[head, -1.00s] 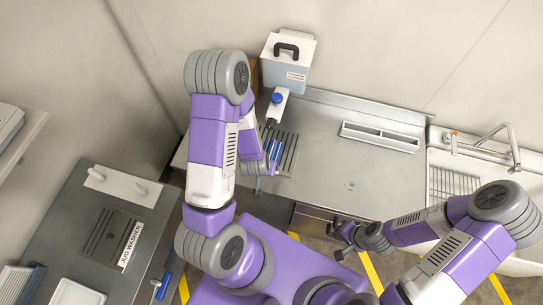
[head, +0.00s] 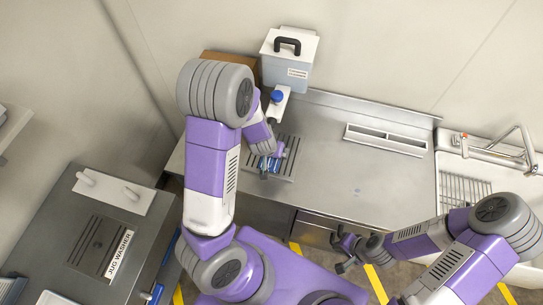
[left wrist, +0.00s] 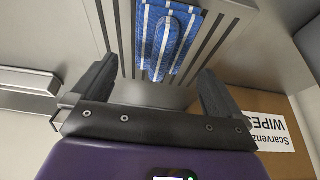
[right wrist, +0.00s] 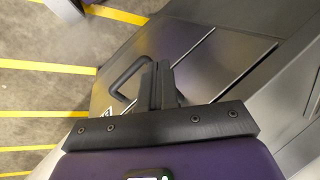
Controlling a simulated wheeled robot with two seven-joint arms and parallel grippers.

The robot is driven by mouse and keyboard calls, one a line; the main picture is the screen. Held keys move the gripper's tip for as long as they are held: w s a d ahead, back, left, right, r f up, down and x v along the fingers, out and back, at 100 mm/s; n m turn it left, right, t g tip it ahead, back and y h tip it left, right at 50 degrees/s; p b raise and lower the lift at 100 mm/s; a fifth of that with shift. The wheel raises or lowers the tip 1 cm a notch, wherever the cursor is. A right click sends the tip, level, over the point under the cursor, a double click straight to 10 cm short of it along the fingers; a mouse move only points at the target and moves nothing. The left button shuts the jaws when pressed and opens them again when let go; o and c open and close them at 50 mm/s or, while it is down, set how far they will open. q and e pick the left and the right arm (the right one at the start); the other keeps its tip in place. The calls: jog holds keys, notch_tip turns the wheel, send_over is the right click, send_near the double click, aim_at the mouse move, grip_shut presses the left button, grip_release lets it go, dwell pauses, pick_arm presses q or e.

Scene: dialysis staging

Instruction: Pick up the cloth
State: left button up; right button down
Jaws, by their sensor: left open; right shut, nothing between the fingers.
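The cloth (left wrist: 166,40) is blue with white stripes and lies on the slotted drain plate in the left wrist view. A raised fold runs along its middle. My left gripper (left wrist: 157,78) is open, with one finger on each side of the cloth's near end; I cannot tell whether they touch it. In the head view the left gripper (head: 266,166) is over the drain plate (head: 286,168), and the arm hides part of it. My right gripper (head: 343,252) is shut and empty in front of the counter. It also shows shut in the right wrist view (right wrist: 157,84), near a drawer handle.
A grey-white box with a black handle (head: 288,62) stands at the back. A brown wipes box (left wrist: 255,105) is beside the left gripper. A sink (head: 465,185) is at the right, a jug washer (head: 98,245) at the left.

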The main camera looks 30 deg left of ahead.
pick_arm(q)
jog(key=b+x, duration=0.2)
jog(key=x, duration=0.3)
jog(key=shift+w+f, duration=0.1)
dwell(0.3)
jog(key=c, duration=1.1)
jog(key=shift+c, duration=0.2)
